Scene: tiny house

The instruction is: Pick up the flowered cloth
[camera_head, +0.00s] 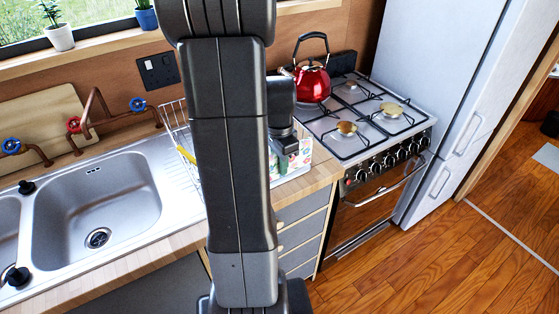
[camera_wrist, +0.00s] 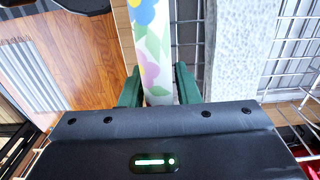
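The flowered cloth (camera_wrist: 153,50) is white with blue, pink, yellow and green print. In the wrist view it runs as a narrow upright band between the two green fingers of my gripper (camera_wrist: 159,85). The fingers stand apart on either side of it. I cannot tell whether they press on it. In the head view the cloth (camera_head: 303,156) shows at the counter's right end, partly hidden behind my arm. My gripper's fingertips are hidden there.
A wire rack (camera_head: 182,138) stands beside the cloth, left of the stove (camera_head: 365,108). A red kettle (camera_head: 312,84) sits on the back left burner. The sink (camera_head: 95,205) is at the left and a fridge (camera_head: 430,70) at the right. The wooden floor (camera_head: 440,260) is clear.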

